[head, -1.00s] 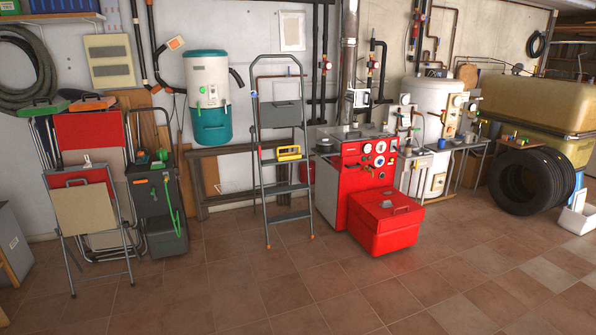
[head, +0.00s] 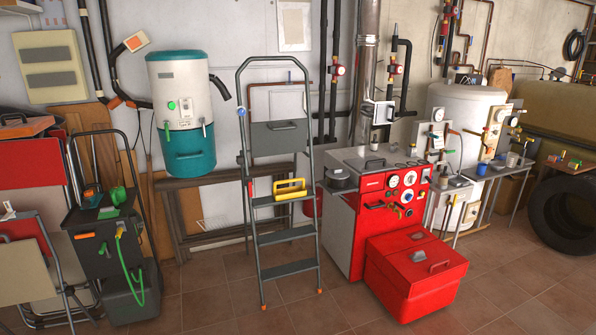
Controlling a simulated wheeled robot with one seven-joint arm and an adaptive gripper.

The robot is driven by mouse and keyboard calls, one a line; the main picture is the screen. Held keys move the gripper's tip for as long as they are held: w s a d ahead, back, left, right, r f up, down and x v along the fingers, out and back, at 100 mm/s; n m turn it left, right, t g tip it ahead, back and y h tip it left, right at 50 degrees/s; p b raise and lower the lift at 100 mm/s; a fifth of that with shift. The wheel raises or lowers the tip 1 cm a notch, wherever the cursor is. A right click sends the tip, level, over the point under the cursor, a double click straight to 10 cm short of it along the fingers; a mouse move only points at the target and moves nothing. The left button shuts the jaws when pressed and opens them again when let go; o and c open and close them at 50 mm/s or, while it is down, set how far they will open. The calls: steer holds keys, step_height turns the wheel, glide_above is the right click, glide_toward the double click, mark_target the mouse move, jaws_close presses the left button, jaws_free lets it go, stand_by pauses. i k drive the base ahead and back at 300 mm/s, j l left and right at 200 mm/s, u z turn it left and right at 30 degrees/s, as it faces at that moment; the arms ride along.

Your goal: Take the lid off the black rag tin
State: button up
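My gripper is not in view.
A red lidded box (head: 415,270) stands on the floor before the boiler (head: 350,235). A stepladder (head: 283,238) with a yellow tray stands to its left. A dark cart (head: 112,250) and folding chairs are further left. Tiled floor (head: 225,300) in front is free.

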mark_target(334, 173)
steer(key=i, duration=2.2)
steer(key=i+j+z, duration=0.1)
steer(key=i+z, duration=0.3)
steer(key=i+j+z, duration=0.4)
steer(key=i, duration=0.2)
steer(key=i+j+z, duration=0.25)
steer(key=i+z, duration=0.2)
steer(key=i+j+z, duration=0.4)
steer(key=j, duration=0.15)
